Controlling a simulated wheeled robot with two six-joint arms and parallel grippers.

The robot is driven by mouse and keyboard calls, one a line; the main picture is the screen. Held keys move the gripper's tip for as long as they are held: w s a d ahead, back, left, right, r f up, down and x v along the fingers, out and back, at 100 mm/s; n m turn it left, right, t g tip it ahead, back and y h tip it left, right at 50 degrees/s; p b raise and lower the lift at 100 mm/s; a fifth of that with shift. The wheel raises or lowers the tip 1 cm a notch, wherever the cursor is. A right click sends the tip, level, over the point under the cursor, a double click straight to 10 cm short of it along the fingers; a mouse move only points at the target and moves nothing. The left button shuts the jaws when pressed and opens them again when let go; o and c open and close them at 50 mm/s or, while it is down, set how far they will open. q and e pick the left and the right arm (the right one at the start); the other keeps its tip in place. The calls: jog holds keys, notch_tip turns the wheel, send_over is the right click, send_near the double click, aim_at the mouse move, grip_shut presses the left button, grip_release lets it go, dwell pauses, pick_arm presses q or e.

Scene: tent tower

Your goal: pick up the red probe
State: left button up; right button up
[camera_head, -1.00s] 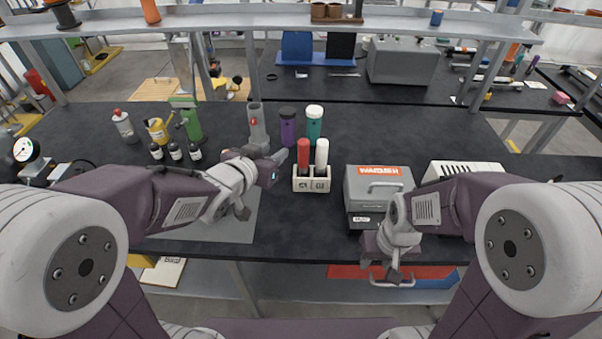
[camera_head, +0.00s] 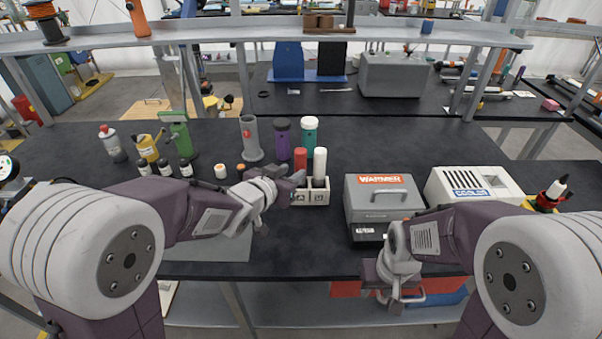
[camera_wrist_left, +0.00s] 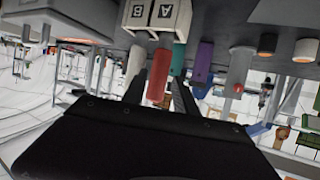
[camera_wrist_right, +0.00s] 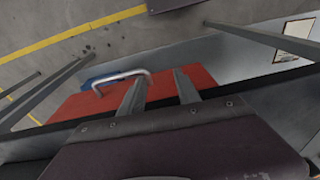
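The red probe (camera_head: 300,157) stands upright in a white two-slot holder (camera_head: 318,197), beside a white probe (camera_head: 319,165). My left gripper (camera_head: 297,184) is open at the left side of the holder, close to the red probe's lower part. In the left wrist view, which is upside down, the red probe (camera_wrist_left: 159,82) shows between the two spread fingers (camera_wrist_left: 161,88). I cannot tell whether either finger touches it. The holder (camera_wrist_left: 157,18) bears the letters A and B there. My right gripper (camera_head: 392,297) is open and empty, low in front of the table edge; its fingers (camera_wrist_right: 160,82) are apart.
A grey warmer box (camera_head: 382,205) stands right of the holder, with a white cooler (camera_head: 474,187) beyond it. Purple (camera_head: 282,138) and teal (camera_head: 309,133) containers and a grey cylinder (camera_head: 250,138) stand behind. Small bottles (camera_head: 166,168) stand at left.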

pick_arm(q)
jog(key=x, duration=0.4)
jog(key=shift+w+d+f, duration=0.1)
jog(key=shift+w+f, duration=0.1)
jog(key=shift+f, duration=0.15)
jog(key=shift+s+r, duration=0.1)
jog(key=shift+s, duration=0.05)
jog(key=shift+c, duration=0.6)
grip_shut()
notch_tip(320, 180, up, 10)
jog(key=p, duration=0.4)
send_over(298, 169)
jog(key=shift+s, duration=0.2)
